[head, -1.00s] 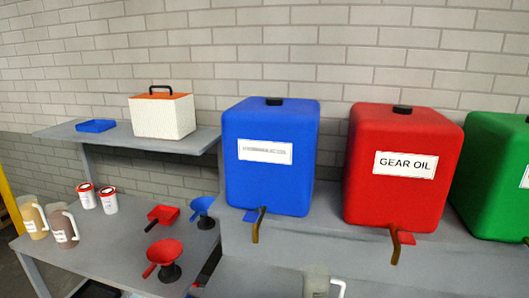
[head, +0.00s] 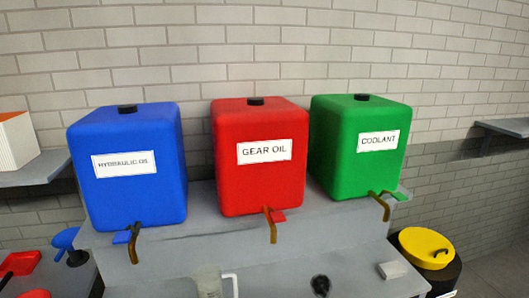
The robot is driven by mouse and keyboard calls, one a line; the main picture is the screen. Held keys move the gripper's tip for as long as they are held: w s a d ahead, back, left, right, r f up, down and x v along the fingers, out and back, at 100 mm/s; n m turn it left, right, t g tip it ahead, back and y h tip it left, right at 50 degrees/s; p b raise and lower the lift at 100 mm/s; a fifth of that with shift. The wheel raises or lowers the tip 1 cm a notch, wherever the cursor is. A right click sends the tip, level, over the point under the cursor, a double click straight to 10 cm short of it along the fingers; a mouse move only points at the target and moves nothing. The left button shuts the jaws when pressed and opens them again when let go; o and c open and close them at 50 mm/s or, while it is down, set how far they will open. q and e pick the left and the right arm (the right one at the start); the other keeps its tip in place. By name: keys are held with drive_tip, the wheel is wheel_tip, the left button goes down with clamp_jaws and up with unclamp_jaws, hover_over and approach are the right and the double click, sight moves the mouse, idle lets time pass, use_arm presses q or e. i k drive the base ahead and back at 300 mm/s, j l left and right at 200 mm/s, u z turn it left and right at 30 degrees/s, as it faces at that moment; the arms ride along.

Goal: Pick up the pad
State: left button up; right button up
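A small flat light-grey block (head: 394,270) lies on the grey bench below the green tank, near the bench's right edge. It may be the pad, but I cannot tell for sure at this size. Nothing else in view looks clearly like a pad. Neither of my grippers shows in the head view, so their position relative to the block cannot be seen.
Blue (head: 128,165), red (head: 260,155) and green (head: 358,146) tanks with taps stand on a raised grey shelf. A clear jug (head: 208,283) and a black round item (head: 320,285) are below. A yellow-lidded bin (head: 427,248) stands right. Red and blue funnels (head: 66,240) sit left.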

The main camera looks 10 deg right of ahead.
sight(392, 269)
drive_tip(key=z, duration=1.45)
